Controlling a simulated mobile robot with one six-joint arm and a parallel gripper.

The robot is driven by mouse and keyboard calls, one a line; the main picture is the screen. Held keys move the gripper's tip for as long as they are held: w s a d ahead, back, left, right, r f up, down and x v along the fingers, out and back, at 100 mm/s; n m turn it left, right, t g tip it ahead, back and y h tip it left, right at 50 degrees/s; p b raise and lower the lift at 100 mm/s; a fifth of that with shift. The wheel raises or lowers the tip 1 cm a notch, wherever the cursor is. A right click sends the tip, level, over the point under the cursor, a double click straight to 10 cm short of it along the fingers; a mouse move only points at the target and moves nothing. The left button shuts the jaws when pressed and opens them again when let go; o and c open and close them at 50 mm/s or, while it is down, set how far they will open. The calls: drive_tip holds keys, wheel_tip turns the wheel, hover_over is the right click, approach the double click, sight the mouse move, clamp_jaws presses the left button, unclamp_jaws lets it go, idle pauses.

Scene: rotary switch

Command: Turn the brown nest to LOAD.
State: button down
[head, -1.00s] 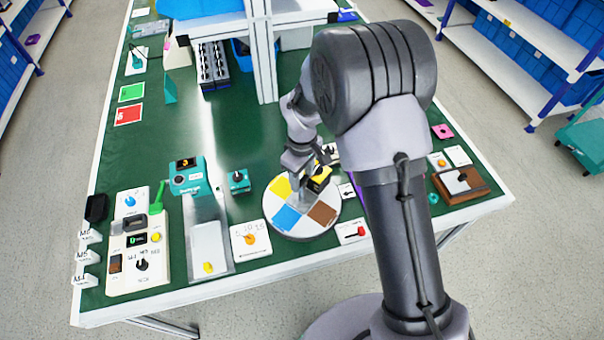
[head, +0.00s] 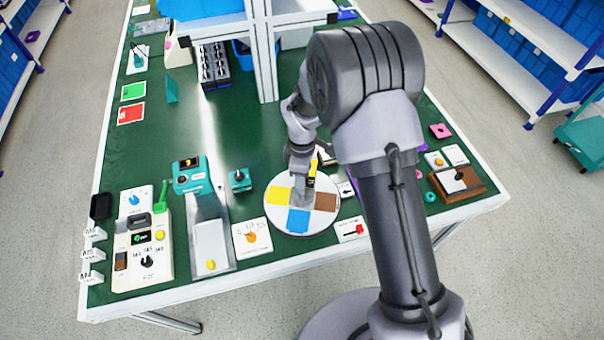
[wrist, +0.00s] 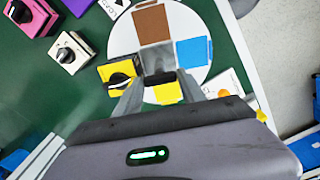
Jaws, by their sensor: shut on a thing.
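A round white turntable (head: 274,213) lies near the table's front edge. It carries a brown nest (head: 325,202) on its right, a blue nest (head: 298,220) at the front and a yellow nest (head: 279,195) on its left. In the wrist view the brown nest (wrist: 152,23) is at the top and the blue nest (wrist: 193,52) to the right. A yellow box with a black knob (wrist: 120,74) appears to stand on the fourth side. My gripper (wrist: 160,80) is shut at the grey centre hub (wrist: 156,57), its grip partly hidden.
A small panel with a red slider (head: 350,229) lies right of the turntable. A white panel with an orange knob (head: 252,237) lies to its left. A teal knob box (head: 239,179) stands behind that. A white shelf post (head: 266,60) rises behind. Green table is clear at centre left.

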drive_tip(key=shift+r+n+p, duration=0.1)
drive_tip(key=shift+n+p, duration=0.6)
drive_tip(key=shift+n, duration=1.8)
drive_tip(key=c, duration=0.7)
unclamp_jaws()
wheel_tip(320, 180, up, 17)
drive_tip(key=p, duration=0.4)
drive_tip(key=shift+r, duration=0.15)
